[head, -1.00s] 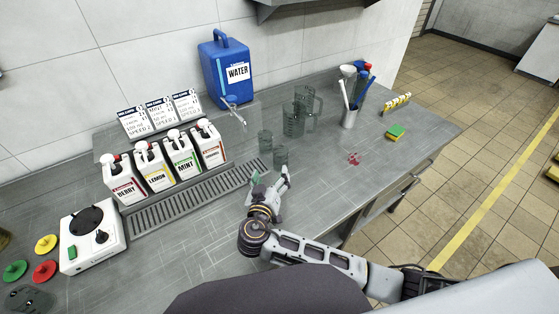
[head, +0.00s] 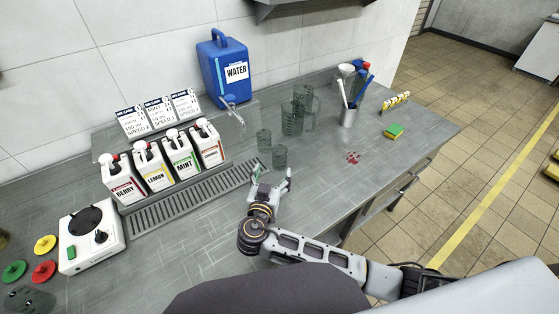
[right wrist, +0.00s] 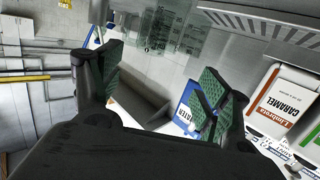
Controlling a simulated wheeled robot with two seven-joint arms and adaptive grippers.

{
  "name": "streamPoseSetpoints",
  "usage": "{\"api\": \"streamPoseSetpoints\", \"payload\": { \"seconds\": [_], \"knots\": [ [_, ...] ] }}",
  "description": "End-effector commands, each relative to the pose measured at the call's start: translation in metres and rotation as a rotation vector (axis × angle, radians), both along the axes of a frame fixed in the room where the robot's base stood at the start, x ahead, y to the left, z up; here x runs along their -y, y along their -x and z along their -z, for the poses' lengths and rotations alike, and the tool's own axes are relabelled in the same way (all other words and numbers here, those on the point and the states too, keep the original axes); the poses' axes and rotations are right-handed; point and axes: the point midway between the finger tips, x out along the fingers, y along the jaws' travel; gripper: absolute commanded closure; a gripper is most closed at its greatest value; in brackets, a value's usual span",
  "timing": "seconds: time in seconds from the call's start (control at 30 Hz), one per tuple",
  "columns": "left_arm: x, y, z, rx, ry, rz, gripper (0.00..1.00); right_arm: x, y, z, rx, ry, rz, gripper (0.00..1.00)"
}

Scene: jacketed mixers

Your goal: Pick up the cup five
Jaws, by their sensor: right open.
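I cannot read a number on either, so I cannot tell which is cup five. My left gripper is out of view.
See-through jugs (head: 297,117) and a utensil holder (head: 348,117) stand behind to the right. Syrup bottles (head: 182,156), a drip grate (head: 190,196) and a blue water container (head: 222,70) are to the left. The front counter is mostly clear.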

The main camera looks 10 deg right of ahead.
Motion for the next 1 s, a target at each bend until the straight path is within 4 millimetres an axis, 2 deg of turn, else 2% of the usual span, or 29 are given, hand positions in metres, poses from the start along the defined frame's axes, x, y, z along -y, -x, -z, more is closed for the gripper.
{"api": "streamPoseSetpoints", "payload": {
  "seconds": [0.17,0.7,1.0],
  "knots": [
    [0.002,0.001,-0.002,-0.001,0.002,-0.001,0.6,0.005,-0.011,0.001,0.001,0.002,0.001,0.24],
    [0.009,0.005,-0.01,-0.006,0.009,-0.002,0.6,0.029,-0.07,0.01,0.001,0.004,0.0,0.24],
    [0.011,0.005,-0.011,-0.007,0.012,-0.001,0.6,0.032,-0.078,0.013,0.0,0.0,0.0,0.24]
  ]
}}
